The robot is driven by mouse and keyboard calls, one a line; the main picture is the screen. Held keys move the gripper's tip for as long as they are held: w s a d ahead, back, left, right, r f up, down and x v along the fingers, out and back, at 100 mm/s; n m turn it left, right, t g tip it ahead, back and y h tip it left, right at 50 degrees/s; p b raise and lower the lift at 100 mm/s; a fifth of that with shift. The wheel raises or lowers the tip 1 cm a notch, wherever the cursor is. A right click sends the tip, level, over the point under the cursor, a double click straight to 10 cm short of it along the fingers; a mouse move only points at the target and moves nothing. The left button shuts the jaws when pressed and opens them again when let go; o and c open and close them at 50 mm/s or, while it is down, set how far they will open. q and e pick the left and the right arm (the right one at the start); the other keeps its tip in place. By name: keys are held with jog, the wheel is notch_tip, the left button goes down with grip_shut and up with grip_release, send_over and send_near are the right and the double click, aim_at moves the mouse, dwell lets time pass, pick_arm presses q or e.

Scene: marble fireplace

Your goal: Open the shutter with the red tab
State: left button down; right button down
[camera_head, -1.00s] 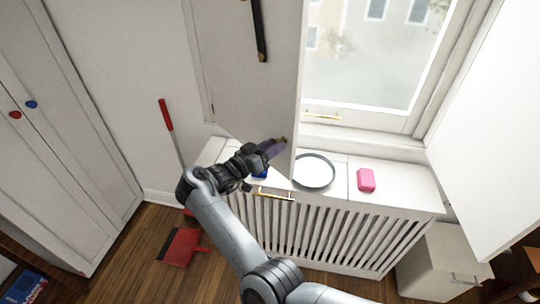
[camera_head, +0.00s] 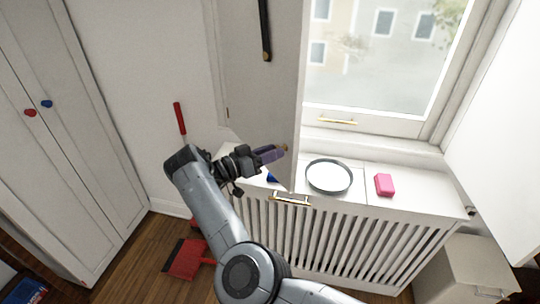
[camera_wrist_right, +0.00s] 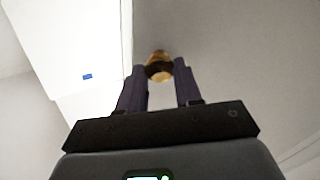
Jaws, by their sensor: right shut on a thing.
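The left window shutter (camera_head: 262,95) is a tall white panel, standing out from the wall at the window's left side. No red tab shows on its visible face. My right gripper (camera_head: 276,152) is against this panel near its lower free edge. In the right wrist view, its two dark purple fingers (camera_wrist_right: 161,80) are shut on a small wooden knob (camera_wrist_right: 158,60) on the shutter's face. The right shutter (camera_head: 505,150) is a white panel at the right of the window, with no tab visible. My left gripper is not in view.
Below the window, a slatted white radiator cover (camera_head: 340,240) carries a round pan (camera_head: 328,177), a pink block (camera_head: 385,185) and a partly hidden blue thing (camera_head: 271,176). A cabinet with red (camera_head: 30,113) and blue (camera_head: 47,104) knobs stands left. A red dustpan (camera_head: 184,259) lies on the floor.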

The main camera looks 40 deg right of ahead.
jog(key=shift+r, duration=0.1)
jog(key=c, duration=0.8)
grip_release()
jog(key=shift+o, duration=0.2)
jog(key=shift+a, duration=0.1)
jog(key=w+a, duration=0.1)
jog(key=a, duration=0.9)
jog(key=shift+w+a+b, duration=0.25)
jog(key=shift+w+b, duration=0.05)
